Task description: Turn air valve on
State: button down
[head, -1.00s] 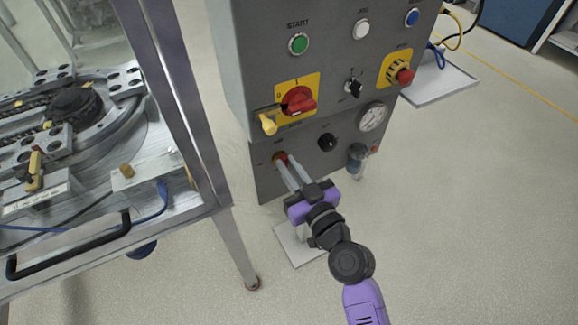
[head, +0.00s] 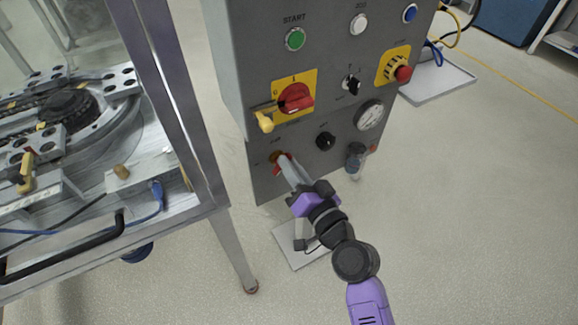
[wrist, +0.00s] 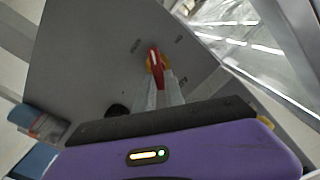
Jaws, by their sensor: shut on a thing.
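The air valve is a red lever handle (head: 281,164) on a brass-coloured body (head: 276,157), low on the left of the grey control panel. In the wrist view the red handle (wrist: 156,62) stands out from its yellowish body (wrist: 149,63) between my fingertips. My gripper (head: 286,170) is shut on the red handle, its two pale fingers reaching in from the lower right. In the wrist view my gripper (wrist: 159,80) has a finger on each side of the handle. The fingers partly hide the handle in the head view.
Above the valve are a red rotary switch (head: 295,98) and a yellow padlock-like piece (head: 264,121). A black knob (head: 325,141), pressure gauge (head: 370,115) and filter bowl (head: 355,160) sit to the right. A metal-framed machine table (head: 235,250) stands at left.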

jog(key=m, duration=0.5)
jog(key=shift+w+d+f+m, duration=0.15)
jog(key=shift+d+f+m, duration=0.1)
jog(key=shift+f+m, duration=0.05)
jog(key=shift+d+f+m+p, duration=0.1)
jog(key=shift+f+m+p, duration=0.1)
jog(key=shift+m, duration=0.95)
jog(key=shift+f+m+p, duration=0.15)
jog(key=shift+m, duration=1)
jog(key=c, duration=1.4)
grip_release()
jog(key=shift+c, duration=0.2)
jog(key=v, duration=0.7)
jog(key=shift+s+d+b, duration=0.2)
jog(key=shift+s+b, duration=0.15)
